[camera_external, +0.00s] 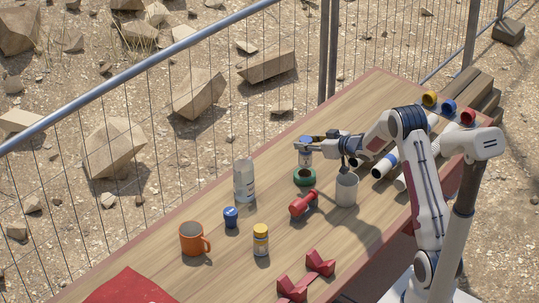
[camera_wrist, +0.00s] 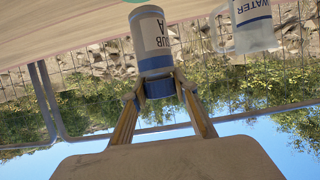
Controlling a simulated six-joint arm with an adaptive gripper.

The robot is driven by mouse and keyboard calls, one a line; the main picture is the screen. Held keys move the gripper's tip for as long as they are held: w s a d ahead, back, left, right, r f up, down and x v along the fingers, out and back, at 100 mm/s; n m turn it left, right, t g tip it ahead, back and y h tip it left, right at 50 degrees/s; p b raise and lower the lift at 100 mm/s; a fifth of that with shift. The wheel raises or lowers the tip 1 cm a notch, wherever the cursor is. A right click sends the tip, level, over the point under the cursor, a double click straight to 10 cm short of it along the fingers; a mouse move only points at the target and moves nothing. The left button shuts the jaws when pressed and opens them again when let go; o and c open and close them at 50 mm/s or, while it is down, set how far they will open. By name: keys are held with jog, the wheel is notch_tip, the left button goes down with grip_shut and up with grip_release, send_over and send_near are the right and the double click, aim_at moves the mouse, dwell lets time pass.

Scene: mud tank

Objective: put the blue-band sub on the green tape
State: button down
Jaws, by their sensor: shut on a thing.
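The blue-band sub (camera_external: 305,157) is a small white and grey bottle with blue bands, and it hangs upright from my gripper (camera_external: 308,141). In the wrist view the sub (camera_wrist: 151,38) appears upside down, with "SUB A" lettering, and my gripper (camera_wrist: 160,87) is shut on its blue top end. The green tape (camera_external: 297,179) is a ring lying flat on the table, just below the sub in the external view. Its dark opening is visible, and the sub appears apart from it. A sliver of the green tape (camera_wrist: 132,1) shows at the top edge of the wrist view.
White pipes (camera_external: 385,164) lie to the right. A blue-lidded jar (camera_external: 231,217), orange mug (camera_external: 191,240) and yellow-capped bottle (camera_external: 261,243) stand farther left.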

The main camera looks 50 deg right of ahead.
aim_at(311, 152)
jog(key=shift+f, duration=1.7)
jog(key=shift+f, duration=0.15)
jog(key=c, duration=1.6)
grip_release()
jog(key=shift+v, duration=6.05)
jog(key=shift+w, duration=0.1)
